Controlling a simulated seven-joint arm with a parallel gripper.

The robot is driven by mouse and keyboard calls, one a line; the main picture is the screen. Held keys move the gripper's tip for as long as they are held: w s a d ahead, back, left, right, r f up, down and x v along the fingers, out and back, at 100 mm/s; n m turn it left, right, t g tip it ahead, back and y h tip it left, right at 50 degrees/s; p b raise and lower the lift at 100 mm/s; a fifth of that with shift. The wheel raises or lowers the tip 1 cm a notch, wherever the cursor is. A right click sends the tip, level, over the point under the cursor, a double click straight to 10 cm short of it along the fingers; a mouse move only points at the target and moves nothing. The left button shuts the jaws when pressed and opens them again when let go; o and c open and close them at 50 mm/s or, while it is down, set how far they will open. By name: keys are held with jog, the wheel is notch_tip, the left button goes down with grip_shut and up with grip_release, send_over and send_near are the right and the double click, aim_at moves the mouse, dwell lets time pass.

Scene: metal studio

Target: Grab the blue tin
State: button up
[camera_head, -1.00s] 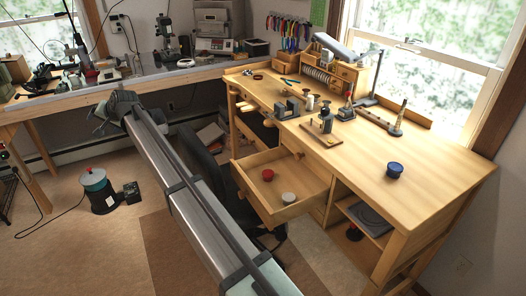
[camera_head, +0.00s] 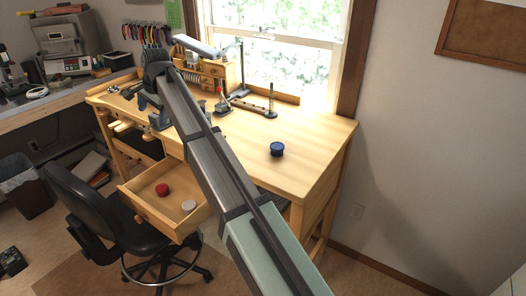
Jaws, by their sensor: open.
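The blue tin (camera_head: 277,149) is a small round tin standing on the bare right part of the wooden workbench (camera_head: 300,175). My arm crosses the view from the lower right up to the bench's back left. My gripper (camera_head: 156,64) is at the far end of the arm, to the left of the blue tin and well apart from it. The arm's end looks small and dark, and its fingers are hard to make out. The gripper is open, and no held object shows.
An open drawer (camera_head: 150,205) holds a red tin (camera_head: 162,189) and a white tin (camera_head: 188,205). A small wooden organizer (camera_head: 215,72), a lamp (camera_head: 241,70) and upright tools stand along the bench's back. A black chair (camera_head: 95,205) stands before the drawer. The bench around the blue tin is clear.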

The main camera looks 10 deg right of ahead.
jog(key=s+d+m+g+h, duration=0.15)
jog(key=d+m, duration=0.35)
jog(key=d, duration=1.6)
jog(key=m+g+h, duration=0.2)
jog(key=m, duration=0.4)
send_over(278, 145)
jog(key=f, duration=0.7)
jog(key=shift+s+a+f, duration=0.1)
jog(key=shift+s+f, duration=0.1)
jog(key=shift+s, duration=0.15)
jog(key=shift+w+f, duration=0.15)
jog(key=shift+f, duration=1.35)
jog(key=shift+w+f, duration=0.15)
jog(key=shift+f, duration=1.35)
jog(key=c, duration=1.2)
jog(key=shift+o, duration=0.2)
jog(key=shift+r, duration=0.15)
